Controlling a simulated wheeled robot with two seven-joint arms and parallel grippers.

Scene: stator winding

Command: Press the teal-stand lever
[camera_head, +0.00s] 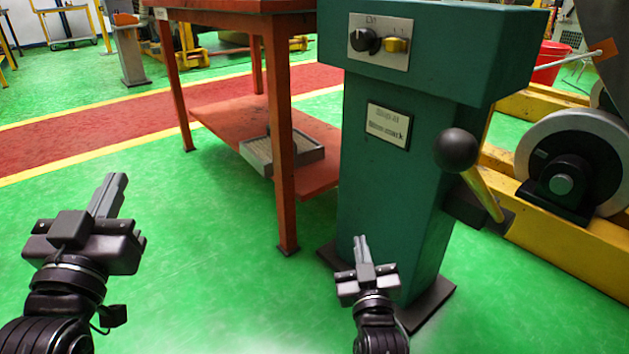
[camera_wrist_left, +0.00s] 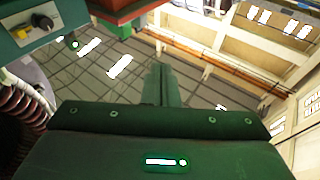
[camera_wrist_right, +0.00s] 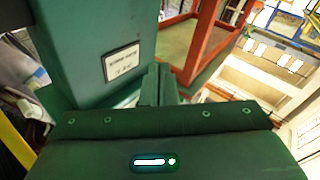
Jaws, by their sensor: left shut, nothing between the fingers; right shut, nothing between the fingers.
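The teal stand (camera_head: 400,170) stands right of centre in the head view. Its lever has a black ball knob (camera_head: 456,150) on a brass-coloured rod (camera_head: 483,193) that slopes down to the right, at the stand's right side. My right gripper (camera_head: 360,240) is shut and empty in front of the stand's lower front, to the left of and below the knob, apart from it. My left gripper (camera_head: 112,182) is shut and empty at the far left, over the green floor. The stand's front also fills the left of the right wrist view (camera_wrist_right: 90,50); the lever is not seen there.
The stand's top bears a panel with a black dial (camera_head: 363,40) and a yellow switch (camera_head: 396,45). An orange table (camera_head: 283,130) with a tray (camera_head: 308,151) on its lower shelf stands left of it. A grey wheel (camera_head: 575,165) on a yellow frame is at right.

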